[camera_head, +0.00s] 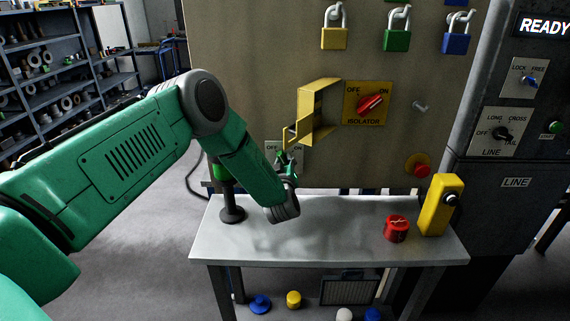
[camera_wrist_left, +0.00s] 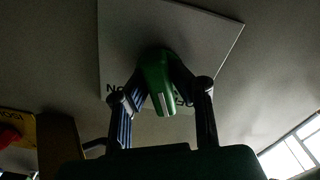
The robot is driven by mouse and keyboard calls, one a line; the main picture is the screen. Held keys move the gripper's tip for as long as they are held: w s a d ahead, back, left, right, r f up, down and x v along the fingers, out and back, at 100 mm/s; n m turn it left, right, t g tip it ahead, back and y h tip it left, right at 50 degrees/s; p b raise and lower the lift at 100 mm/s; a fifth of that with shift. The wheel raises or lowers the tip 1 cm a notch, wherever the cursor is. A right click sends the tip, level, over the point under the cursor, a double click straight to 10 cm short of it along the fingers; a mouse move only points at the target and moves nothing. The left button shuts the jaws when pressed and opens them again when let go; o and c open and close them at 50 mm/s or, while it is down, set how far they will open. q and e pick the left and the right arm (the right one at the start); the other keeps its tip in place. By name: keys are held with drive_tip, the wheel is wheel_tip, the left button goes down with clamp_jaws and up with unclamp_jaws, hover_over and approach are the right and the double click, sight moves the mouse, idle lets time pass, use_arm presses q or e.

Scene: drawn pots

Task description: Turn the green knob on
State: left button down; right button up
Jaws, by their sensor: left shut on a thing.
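The green knob (camera_wrist_left: 157,75) sits on a pale square plate (camera_wrist_left: 118,40) on the upright board. In the left wrist view it is between the two fingers of my left gripper (camera_wrist_left: 162,88), which is shut on it. A white mark on the knob points toward the bottom of that view. The plate's lettering is partly hidden by the fingers. In the head view my left gripper (camera_head: 287,163) is at the plate (camera_head: 270,147), low on the board, and largely hides the knob. My right gripper is not in view.
A yellow bracket (camera_head: 312,119) juts out just above my gripper, beside the red isolator switch (camera_head: 370,105). Below is a bench (camera_head: 300,242) with a dark stand (camera_head: 232,205), a red knob-like piece (camera_head: 396,229) and a yellow box (camera_head: 441,205). Padlocks hang above.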

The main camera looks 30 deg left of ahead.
use_arm(q)
drive_tip(key=m, duration=0.3)
drive_tip(key=shift+b, duration=0.3)
drive_tip(key=m+b, duration=0.1)
drive_tip(key=m, duration=0.3)
drive_tip(key=shift+d+m, duration=0.15)
drive_tip(key=shift+m, duration=0.15)
drive_tip(key=m+b, duration=0.1)
drive_tip(key=m, duration=0.1)
drive_tip(key=shift+m, duration=0.3)
drive_tip(key=shift+d+f+m+b, duration=0.1)
drive_tip(key=shift+m+b, duration=0.65)
drive_tip(key=shift+m, duration=1.25)
drive_tip(key=c, duration=1.5)
unclamp_jaws()
drive_tip(key=shift+o, duration=0.3)
drive_tip(key=shift+w+d, duration=0.1)
